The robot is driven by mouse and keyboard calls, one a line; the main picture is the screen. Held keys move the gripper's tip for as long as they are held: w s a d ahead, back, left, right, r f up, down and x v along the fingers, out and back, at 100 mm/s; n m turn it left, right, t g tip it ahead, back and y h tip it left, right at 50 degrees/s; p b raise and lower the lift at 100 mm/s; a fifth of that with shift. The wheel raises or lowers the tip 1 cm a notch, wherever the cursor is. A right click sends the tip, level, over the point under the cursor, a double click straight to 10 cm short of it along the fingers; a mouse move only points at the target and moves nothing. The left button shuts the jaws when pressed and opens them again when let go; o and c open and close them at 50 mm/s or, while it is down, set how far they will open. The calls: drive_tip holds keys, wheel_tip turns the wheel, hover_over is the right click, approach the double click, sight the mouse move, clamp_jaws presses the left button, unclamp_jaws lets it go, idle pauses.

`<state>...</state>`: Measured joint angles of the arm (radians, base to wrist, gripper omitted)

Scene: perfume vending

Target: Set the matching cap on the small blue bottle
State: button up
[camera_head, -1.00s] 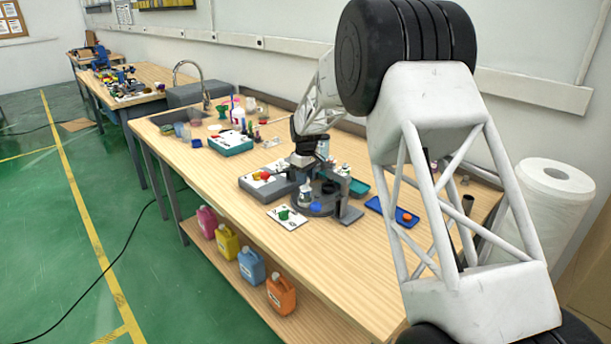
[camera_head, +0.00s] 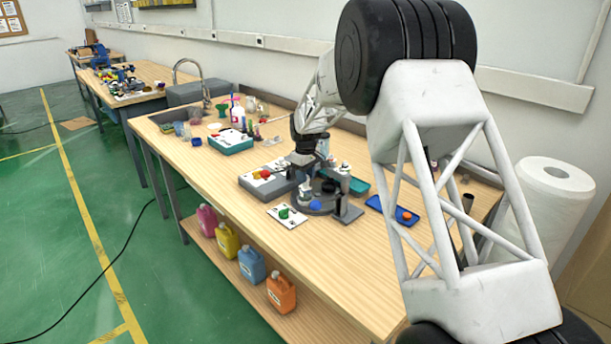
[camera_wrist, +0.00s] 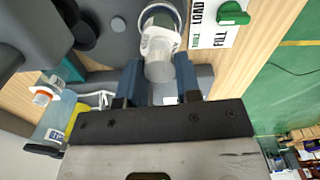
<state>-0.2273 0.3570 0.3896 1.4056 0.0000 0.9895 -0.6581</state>
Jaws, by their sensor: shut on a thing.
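My gripper (camera_wrist: 159,84) shows in the wrist view with two blue fingers shut on a pale translucent cylindrical piece (camera_wrist: 159,70). I cannot tell whether this is the cap. A small whitish bottle-like piece (camera_wrist: 157,38) with a label stands in a ring just beyond the fingertips; I cannot tell whether it touches the held piece. A blue round piece (camera_head: 315,205) sits on the turntable. I cannot clearly make out the small blue bottle.
A white card with a green piece (camera_head: 284,213) lies left of the turntable. A grey block (camera_head: 256,186) with red and yellow pieces stands behind it. A blue tray (camera_head: 392,210) with an orange piece lies at right. The table's front (camera_head: 330,265) is clear.

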drive_tip(key=shift+f, duration=0.7)
idle(1.9)
drive_tip(key=o, duration=1.5)
drive_tip(key=shift+c, duration=0.2)
drive_tip(key=shift+r, duration=0.25)
drive_tip(key=shift+r, duration=3.45)
drive_tip(key=shift+r, duration=0.1)
